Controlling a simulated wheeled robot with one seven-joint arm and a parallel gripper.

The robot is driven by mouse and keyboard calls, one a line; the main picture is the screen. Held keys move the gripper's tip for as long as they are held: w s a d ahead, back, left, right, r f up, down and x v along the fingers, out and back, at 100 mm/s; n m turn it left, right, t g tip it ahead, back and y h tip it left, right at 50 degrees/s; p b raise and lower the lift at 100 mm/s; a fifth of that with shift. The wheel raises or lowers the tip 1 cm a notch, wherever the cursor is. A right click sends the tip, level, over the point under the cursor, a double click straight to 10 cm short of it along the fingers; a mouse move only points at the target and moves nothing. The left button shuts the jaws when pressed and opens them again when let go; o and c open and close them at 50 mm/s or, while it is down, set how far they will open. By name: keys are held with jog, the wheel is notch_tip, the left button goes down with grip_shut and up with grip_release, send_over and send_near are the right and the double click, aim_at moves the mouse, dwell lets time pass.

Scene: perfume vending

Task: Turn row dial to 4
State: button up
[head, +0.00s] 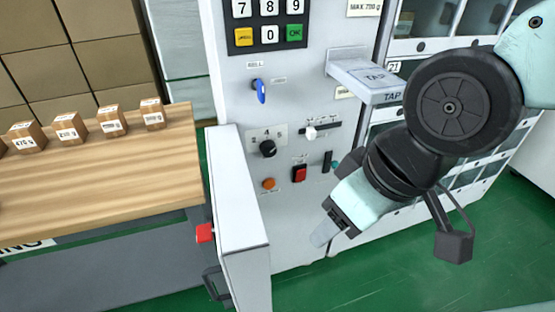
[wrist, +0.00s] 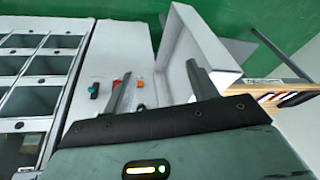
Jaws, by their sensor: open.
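The black round dial (head: 267,148), with small numbers and a "4" above it, sits on the grey machine's front panel in the head view. I take it to be the row dial. Its pointer direction is too small to read. In the wrist view a dark knob (wrist: 141,107), likely the same dial, shows between the fingers, close to the gripper's dark edge. My gripper (head: 324,237) is open and empty, to the right of and lower than the dial in the head view, apart from it. Both fingers show in the wrist view (wrist: 160,84).
Around the dial are a blue knob (head: 261,91), a white slider (head: 311,132), a red switch (head: 299,173), an orange button (head: 268,184) and a teal lever (head: 328,162). A tap ledge (head: 367,80) juts out above. A white box-like panel (head: 238,195) projects at left, beside a wooden table (head: 120,165).

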jog(key=w+a+f+t+y+b, duration=0.45)
jog(key=w+f+b, duration=0.35)
jog(key=b, duration=0.7)
jog(key=m+t+b, duration=0.3)
jog(key=m+t, duration=0.1)
jog(key=t, duration=0.6)
send_near(271, 152)
jog(key=shift+s+a+r+h, duration=0.15)
jog(key=shift+r+h, duration=0.2)
jog(key=shift+r, duration=0.1)
jog(key=p, duration=0.2)
jog(key=shift+p, duration=0.3)
jog(key=x, duration=0.6)
jog(key=b+x, duration=0.1)
jog(key=x, duration=0.2)
jog(key=shift+f, duration=0.4)
